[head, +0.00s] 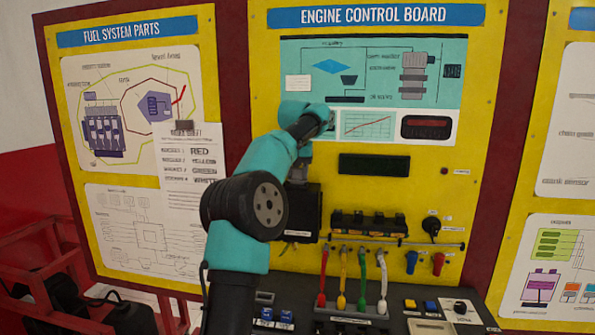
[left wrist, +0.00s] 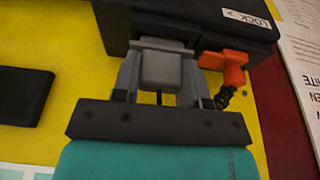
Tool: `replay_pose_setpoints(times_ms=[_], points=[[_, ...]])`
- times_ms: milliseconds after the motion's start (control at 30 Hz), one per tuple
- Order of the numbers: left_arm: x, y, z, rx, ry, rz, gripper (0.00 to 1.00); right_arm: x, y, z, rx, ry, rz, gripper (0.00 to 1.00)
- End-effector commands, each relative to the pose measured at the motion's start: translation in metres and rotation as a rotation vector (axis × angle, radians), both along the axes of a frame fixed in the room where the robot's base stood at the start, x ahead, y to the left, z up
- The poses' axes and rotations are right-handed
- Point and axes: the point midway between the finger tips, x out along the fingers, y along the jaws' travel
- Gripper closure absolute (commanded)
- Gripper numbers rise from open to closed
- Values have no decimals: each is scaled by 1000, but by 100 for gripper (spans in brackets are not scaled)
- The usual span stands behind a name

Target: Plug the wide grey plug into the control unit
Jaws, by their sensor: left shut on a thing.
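The control unit (head: 305,212) is a black box on the yellow board, partly hidden behind my left arm in the head view. It also fills the top of the left wrist view (left wrist: 190,15). My left gripper (left wrist: 160,80) is shut on the wide grey plug (left wrist: 162,68), one finger on each side. The plug's far end meets the box's edge; I cannot tell how deep it sits. An orange lever (left wrist: 225,65) stands beside the plug, under a LOCK label (left wrist: 246,18). In the head view the left gripper (head: 299,172) is just above the box, and the plug is hidden.
A black coil block (head: 370,222) sits right of the control unit. Below it hang red, yellow, green and white leads (head: 382,285). A dark display (head: 374,165) is on the board above. A red frame (head: 45,265) stands at lower left.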

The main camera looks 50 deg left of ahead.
Motion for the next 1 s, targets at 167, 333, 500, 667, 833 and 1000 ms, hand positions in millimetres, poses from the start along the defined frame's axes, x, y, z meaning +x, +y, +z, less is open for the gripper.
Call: replay_pose_setpoints(times_ms=[167,333,500,667,833,1000], points=[[0,0,-2,-1,1,0,84,0,0,0,0,0,0,57],[0,0,-4,-1,1,0,84,0,0,0,0,0,0,57],[0,0,-6,-1,1,0,84,0,0,0,0,0,0,57],[0,0,-8,0,0,0,59,0,0,0,0,0,0,57],[0,0,-8,0,0,0,47,0,0,0,0,0,0,57],[0,0,-7,0,0,0,47,0,0,0,0,0,0,57]])
